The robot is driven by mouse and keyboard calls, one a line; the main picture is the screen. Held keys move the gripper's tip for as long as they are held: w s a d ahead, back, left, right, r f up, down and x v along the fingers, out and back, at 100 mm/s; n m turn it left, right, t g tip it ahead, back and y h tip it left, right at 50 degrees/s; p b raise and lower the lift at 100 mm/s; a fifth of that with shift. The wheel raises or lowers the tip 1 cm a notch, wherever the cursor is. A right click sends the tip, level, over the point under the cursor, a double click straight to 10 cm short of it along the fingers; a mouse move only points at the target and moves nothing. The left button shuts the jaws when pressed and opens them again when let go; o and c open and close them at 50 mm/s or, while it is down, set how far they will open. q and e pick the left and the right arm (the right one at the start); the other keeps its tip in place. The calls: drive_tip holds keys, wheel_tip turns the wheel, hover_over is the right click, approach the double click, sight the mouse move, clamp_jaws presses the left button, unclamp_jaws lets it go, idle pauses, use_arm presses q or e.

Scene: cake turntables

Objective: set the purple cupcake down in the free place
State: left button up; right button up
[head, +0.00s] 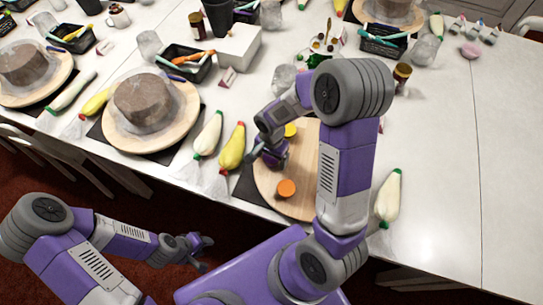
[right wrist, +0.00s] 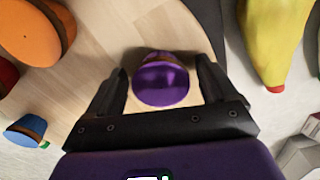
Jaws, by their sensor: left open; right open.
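The purple cupcake (right wrist: 163,80) is between the two fingers of my right gripper (right wrist: 163,88) in the right wrist view. It appears to stand on the wooden turntable (right wrist: 105,30), with a gap on each side between it and the open fingers. In the head view my right gripper (head: 272,160) is low over the left part of the turntable (head: 305,150), and I cannot make out the cupcake there. An orange cupcake (head: 286,187) and a yellow cupcake (head: 290,130) show on the turntable. My left gripper (head: 203,242) is open and empty, in front of the table.
In the right wrist view, a blue cupcake (right wrist: 27,131) and a red one (right wrist: 6,76) are at the left. Piping bags (head: 231,147) lie left of the turntable, and another (head: 388,197) lies right. The table's right side (head: 455,190) is mostly clear.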

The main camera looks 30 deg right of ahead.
drive_tip(key=shift+r, duration=0.2)
wheel_tip(320, 180, up, 12)
drive_tip(key=p, duration=0.3)
idle(0.4)
